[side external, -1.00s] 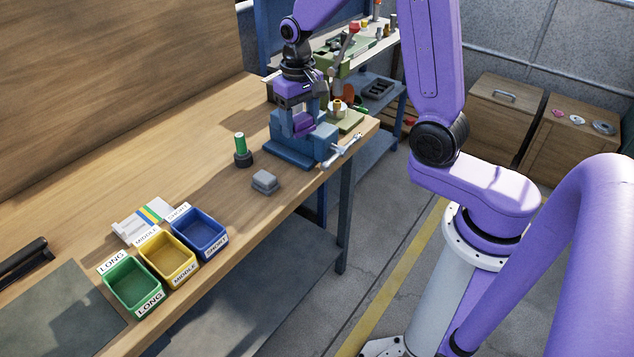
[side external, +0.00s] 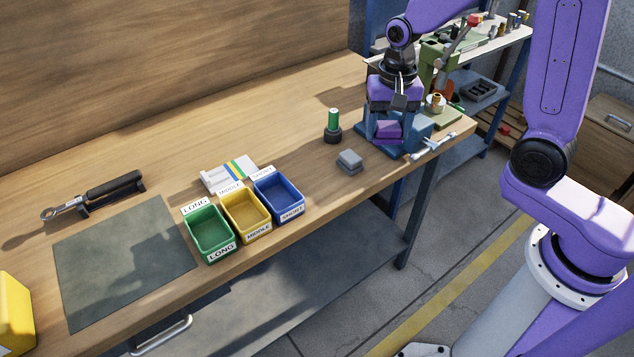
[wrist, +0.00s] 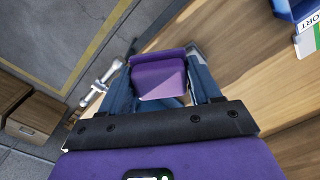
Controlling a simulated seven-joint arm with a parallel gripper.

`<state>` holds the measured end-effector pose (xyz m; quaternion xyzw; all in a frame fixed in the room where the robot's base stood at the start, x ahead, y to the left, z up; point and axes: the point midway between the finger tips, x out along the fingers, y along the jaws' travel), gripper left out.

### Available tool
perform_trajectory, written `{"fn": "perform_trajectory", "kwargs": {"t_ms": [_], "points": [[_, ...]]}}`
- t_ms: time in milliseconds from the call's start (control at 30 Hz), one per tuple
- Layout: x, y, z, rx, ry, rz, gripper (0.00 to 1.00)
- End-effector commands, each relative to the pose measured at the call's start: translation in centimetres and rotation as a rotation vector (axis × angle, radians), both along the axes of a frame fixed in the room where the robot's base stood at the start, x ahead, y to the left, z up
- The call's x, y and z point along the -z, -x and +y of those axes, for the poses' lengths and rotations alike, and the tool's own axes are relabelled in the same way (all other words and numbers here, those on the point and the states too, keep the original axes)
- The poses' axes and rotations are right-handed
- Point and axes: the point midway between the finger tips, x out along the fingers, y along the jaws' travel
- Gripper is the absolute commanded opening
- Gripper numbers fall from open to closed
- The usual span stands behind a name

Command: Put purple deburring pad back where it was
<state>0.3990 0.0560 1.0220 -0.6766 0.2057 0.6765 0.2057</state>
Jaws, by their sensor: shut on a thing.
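The purple deburring pad (side external: 388,130) is between my gripper's fingers at the blue vise (side external: 418,130), near the bench's right end. In the wrist view the pad (wrist: 158,78) shows as a purple block with a raised lip, with a finger on either side. My gripper (side external: 387,127) points down and is shut on the pad. The pad overlaps the vise body in the side view; I cannot tell whether it touches the vise. The vise's silver handle (side external: 432,147) sticks out to the right.
A grey block (side external: 349,162) and a green cylinder in a black holder (side external: 333,125) stand left of the vise. Green (side external: 210,232), yellow (side external: 246,213) and blue (side external: 279,195) bins sit farther left.

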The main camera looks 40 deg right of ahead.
Motion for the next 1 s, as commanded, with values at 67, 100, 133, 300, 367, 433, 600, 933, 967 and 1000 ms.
{"fn": "perform_trajectory", "kwargs": {"t_ms": [67, 100, 133, 300, 367, 433, 600, 933, 967, 1000], "points": [[0.0, 0.5, 1.0, 0.093, 0.0, -0.001, 0.3], [-0.1, 0.7, 1.4, 0.144, 0.0, -0.001, 0.3], [-0.1, 0.9, 1.7, 0.182, 0.0, -0.001, 0.3], [-0.1, 1.9, 3.5, 0.398, -0.001, -0.001, 0.3], [-0.1, 2.3, 4.0, 0.473, -0.001, -0.001, 0.3], [-0.1, 2.8, 4.7, 0.561, -0.001, -0.001, 0.3], [-0.2, 3.8, 6.0, 0.749, 0.0, 0.0, 0.3], [-0.2, 4.7, 7.0, 0.918, -0.001, -0.001, 0.3], [-0.2, 4.7, 7.1, 0.921, 0.0, 0.0, 0.3], [-0.2, 4.8, 7.1, 0.923, 0.0, 0.0, 0.3]]}}
